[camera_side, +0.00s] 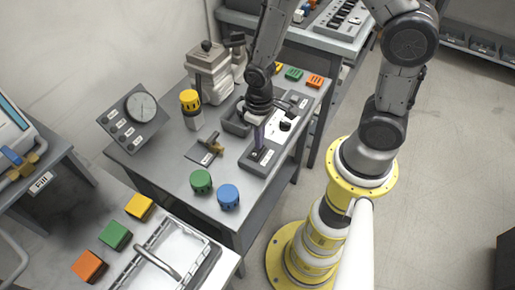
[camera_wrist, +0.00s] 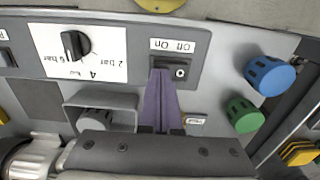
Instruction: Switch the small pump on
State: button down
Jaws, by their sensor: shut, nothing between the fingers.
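A control panel (camera_side: 270,135) lies on the grey table. In the wrist view its switch (camera_wrist: 181,73) is a small dark block with a light ring mark, set beside a white On/Off label (camera_wrist: 173,46). My gripper (camera_wrist: 163,76) has purple fingers, shut together and empty. Their tips are right at the switch, covering its left part. In the side view my gripper (camera_side: 258,146) points down over the near end of the panel. I cannot tell whether the tips touch the switch, or which way it is set. A beige machine (camera_side: 210,75), perhaps the pump, stands at the back.
A black pressure knob (camera_wrist: 75,45) on a white plate is beside the switch. Green (camera_side: 201,182) and blue (camera_side: 228,196) round caps stand at the table's near edge. A brass valve (camera_side: 211,143), a yellow-capped post (camera_side: 190,105) and a gauge (camera_side: 141,107) are to the left.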

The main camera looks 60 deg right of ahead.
jog(key=shift+f, duration=0.25)
jog(key=shift+r, duration=3.55)
jog(key=shift+w+r, duration=0.1)
notch_tip(320, 180, up, 15)
jog(key=d+t, duration=0.2)
jog(key=t, duration=0.3)
jog(key=s+r, duration=0.4)
jog(key=s, duration=0.6)
jog(key=shift+s+r+t, duration=0.2)
jog(key=shift+r+t, duration=0.05)
jog(key=shift+t, duration=0.05)
